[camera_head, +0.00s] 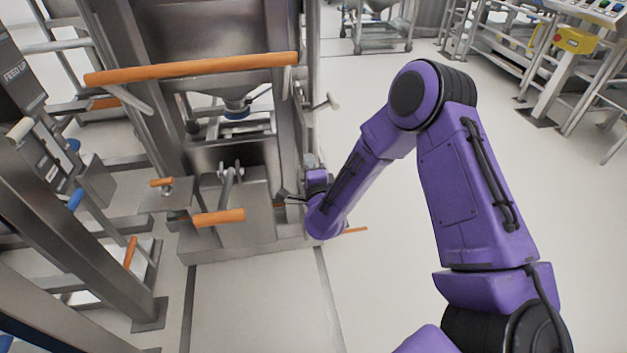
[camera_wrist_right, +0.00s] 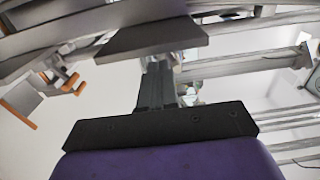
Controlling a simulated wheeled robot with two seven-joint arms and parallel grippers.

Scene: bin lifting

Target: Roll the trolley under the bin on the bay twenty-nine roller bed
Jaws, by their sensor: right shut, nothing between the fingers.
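A tall steel frame (camera_head: 304,120) with a long orange bar (camera_head: 190,68) stands left of centre in the head view. A steel bin-like body with a cone-shaped outlet (camera_head: 237,108) shows behind the bar; its top is cut off. I cannot tell for sure which part is the trolley, the bin or the roller bed. My right gripper (camera_head: 284,198) is at the frame's lower right side, near the low steel base. In the right wrist view its dark fingers (camera_wrist_right: 157,88) are together and empty, close to a flat grey plate (camera_wrist_right: 152,40). My left gripper is out of view.
Orange-handled levers (camera_head: 219,217) sit low on the frame. A panel (camera_head: 20,75) and steel posts crowd the left. A wheeled steel cart (camera_head: 382,28) stands at the back. A console (camera_head: 590,12) is at the far right. The floor (camera_head: 560,220) on the right is clear.

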